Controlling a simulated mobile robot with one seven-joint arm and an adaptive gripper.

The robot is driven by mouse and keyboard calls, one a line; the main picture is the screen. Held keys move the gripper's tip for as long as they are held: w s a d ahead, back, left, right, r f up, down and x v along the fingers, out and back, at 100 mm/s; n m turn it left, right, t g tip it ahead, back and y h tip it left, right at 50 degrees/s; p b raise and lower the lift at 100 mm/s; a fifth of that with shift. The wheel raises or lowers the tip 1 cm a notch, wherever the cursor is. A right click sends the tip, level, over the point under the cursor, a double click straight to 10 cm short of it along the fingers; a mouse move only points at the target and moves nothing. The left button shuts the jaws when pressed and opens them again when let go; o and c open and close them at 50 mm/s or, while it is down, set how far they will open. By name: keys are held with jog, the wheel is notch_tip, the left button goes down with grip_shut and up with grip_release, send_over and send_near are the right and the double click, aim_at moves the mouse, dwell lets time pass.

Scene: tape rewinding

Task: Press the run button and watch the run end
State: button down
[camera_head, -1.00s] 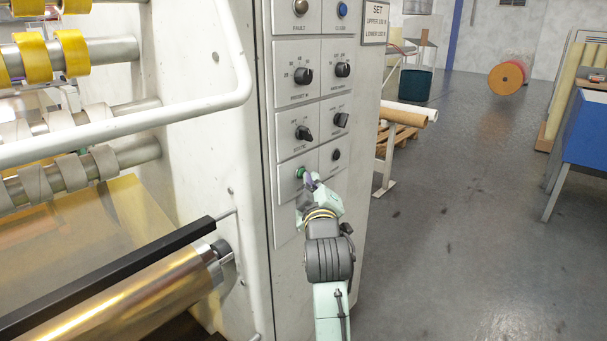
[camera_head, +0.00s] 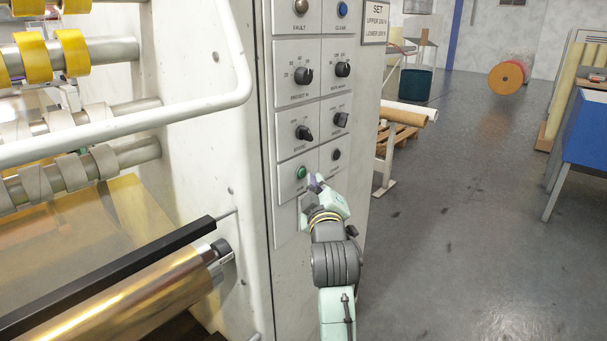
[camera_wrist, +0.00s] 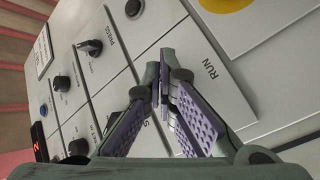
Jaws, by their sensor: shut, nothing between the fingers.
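The green run button (camera_head: 300,172) is at the lower left of the control panel (camera_head: 290,213) in the head view, uncovered. My gripper (camera_head: 314,182) is shut and empty, with its tips to the right of and slightly below the button. They look apart from it. In the wrist view, the shut fingers (camera_wrist: 163,78) point at the panel beside the printed RUN label (camera_wrist: 210,69). The green button is not visible there. The machine's gold roll (camera_head: 130,300) and yellow tape rolls (camera_head: 37,58) show at left in the head view; I cannot tell whether they turn.
Several knobs (camera_head: 303,76) and a blue button (camera_head: 342,9) sit higher on the panel. A black button (camera_head: 337,155) is near my gripper. A white guard rail (camera_head: 130,122) crosses the left side. The floor (camera_head: 450,220) at right is clear up to a blue table (camera_head: 590,135).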

jog(key=s+d, duration=0.1)
jog(key=d, duration=0.1)
jog(key=s+d, duration=0.2)
dwell(0.5)
dwell(0.5)
